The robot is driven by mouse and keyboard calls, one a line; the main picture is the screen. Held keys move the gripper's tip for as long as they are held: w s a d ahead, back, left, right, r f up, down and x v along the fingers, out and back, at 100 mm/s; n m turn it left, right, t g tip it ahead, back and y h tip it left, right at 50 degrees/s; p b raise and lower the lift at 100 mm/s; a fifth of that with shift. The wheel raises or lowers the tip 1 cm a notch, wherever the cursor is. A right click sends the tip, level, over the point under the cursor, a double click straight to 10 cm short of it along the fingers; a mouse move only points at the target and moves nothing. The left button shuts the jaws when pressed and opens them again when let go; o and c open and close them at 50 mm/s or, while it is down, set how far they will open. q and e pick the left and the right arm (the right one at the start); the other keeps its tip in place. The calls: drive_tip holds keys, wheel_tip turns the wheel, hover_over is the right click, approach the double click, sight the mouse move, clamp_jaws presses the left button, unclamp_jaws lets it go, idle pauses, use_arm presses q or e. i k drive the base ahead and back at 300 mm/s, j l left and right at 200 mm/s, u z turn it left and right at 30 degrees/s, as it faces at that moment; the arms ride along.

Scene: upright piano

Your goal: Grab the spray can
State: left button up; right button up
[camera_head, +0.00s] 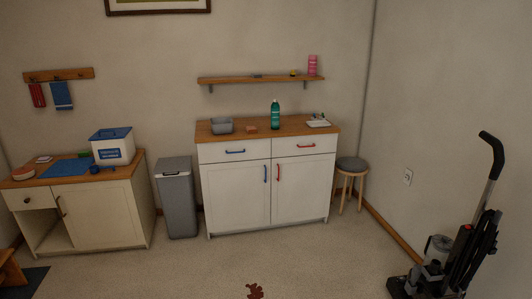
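A green bottle-shaped container (275,117) with a pale label and a narrow top stands upright on the wooden top of the white cabinet (233,188), near its back edge. It may be the spray can, but it is too small to tell for sure. A pink upright item (312,65) stands at the right end of the wall shelf; its kind is also unclear. Neither of my grippers is in view.
A grey bin (177,198) and stool (351,170) flank the cabinet. A low cabinet (105,215) stands left; an upright vacuum cleaner (436,272) stands front right. A reddish stain (254,291) marks the carpet. The floor before the white cabinet is otherwise clear.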

sight(275, 108)
drive_tip(key=i, duration=1.95)
